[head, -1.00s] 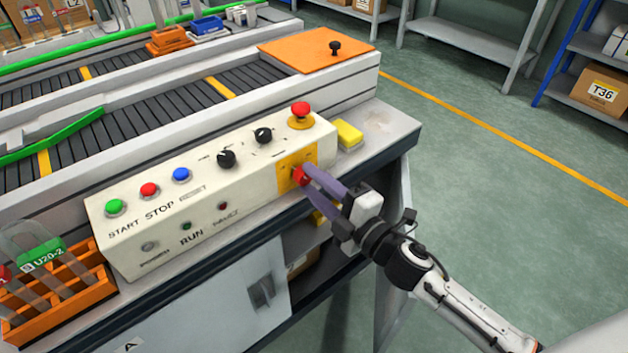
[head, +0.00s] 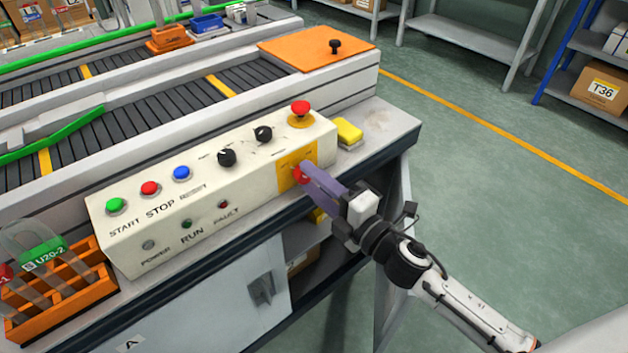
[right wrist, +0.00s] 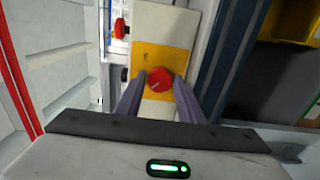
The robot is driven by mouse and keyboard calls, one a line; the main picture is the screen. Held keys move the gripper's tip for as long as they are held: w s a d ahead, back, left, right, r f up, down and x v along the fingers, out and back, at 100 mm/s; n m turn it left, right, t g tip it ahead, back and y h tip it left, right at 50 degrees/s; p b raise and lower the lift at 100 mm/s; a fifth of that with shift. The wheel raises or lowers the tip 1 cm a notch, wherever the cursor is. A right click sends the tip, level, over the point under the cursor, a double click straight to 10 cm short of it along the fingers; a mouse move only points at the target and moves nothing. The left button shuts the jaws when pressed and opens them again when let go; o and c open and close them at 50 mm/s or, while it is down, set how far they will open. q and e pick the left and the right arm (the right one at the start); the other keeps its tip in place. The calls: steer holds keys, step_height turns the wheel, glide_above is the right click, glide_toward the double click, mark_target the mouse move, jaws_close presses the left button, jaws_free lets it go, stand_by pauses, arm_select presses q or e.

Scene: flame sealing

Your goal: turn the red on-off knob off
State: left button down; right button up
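The red on-off knob (head: 300,174) sits on a yellow plate (head: 284,181) at the right end of the control box's sloped front. My right gripper (head: 307,178) is at the knob, partly hiding it in the head view. In the right wrist view the knob (right wrist: 159,79) lies between my two purple fingertips. The fingers stand apart, one on each side, with what look like narrow gaps; firm contact is not visible. A pale mark on the knob points toward the lower left in that view. My left gripper is out of view.
The red emergency stop button (head: 300,110) and black knobs (head: 227,158) stand on the control box (head: 140,230). A yellow block (head: 349,133) lies right of the box. An orange rack (head: 60,305) stands at the left. Floor right of the bench is open.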

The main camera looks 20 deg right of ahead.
steer(key=shift+o, duration=1.3)
steer(key=shift+s, duration=0.15)
steer(key=b+v, duration=0.1)
steer(key=v, duration=0.9)
